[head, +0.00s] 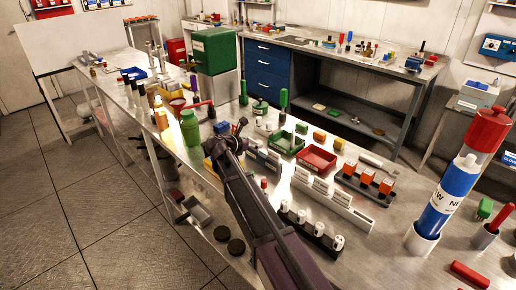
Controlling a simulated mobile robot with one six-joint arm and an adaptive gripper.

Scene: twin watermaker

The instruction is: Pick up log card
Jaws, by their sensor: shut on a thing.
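My gripper (228,134) is at the far end of my dark arm, low over the long metal bench, just right of a green bottle (190,127). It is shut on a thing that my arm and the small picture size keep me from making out. A small blue thing (221,127) shows close behind the gripper, and a yellow thing (208,147) shows just left of it. I cannot make out a log card clearly anywhere in view.
Green (285,142) and red (316,158) trays, white racks (341,207) and a dark rack with white-topped vials (310,235) stand right of my arm. A tall blue and white cylinder (448,197) stands at right. A green box (213,50) stands behind.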

